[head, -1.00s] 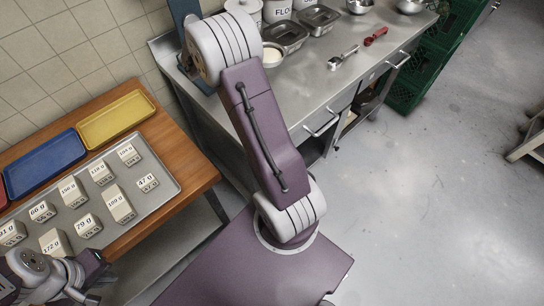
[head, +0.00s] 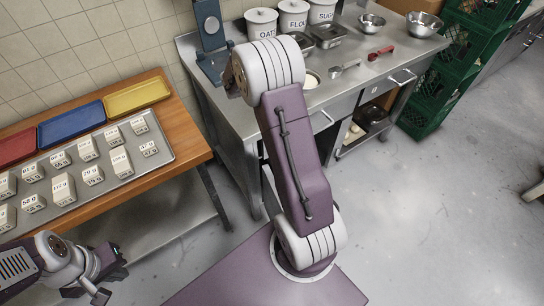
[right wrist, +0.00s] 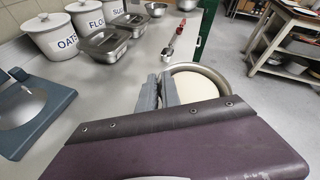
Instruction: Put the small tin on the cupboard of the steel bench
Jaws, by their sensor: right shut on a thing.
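A round, shallow metal tin with a pale filling shows in the right wrist view (right wrist: 194,84); I take it as the small tin. My right gripper (right wrist: 168,92) is shut on its near left rim. In the head view the tin (head: 311,79) shows partly behind my right arm, over the steel bench, and my right jaws are hidden. The steel bench (head: 385,72) has an open cupboard (head: 352,140) below its top at the right, with a few things inside. My left gripper (head: 108,281) is at the lower left, its fingers apart and empty.
Canisters, including the flour one (head: 293,17), steel pans (head: 327,36), a scoop (head: 344,68), red-handled tool (head: 381,53) and bowls (head: 425,24) stand on the bench. A scale (head: 211,40) is at its left end. Green crates (head: 425,110) stand right of the cupboard. Floor in front is clear.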

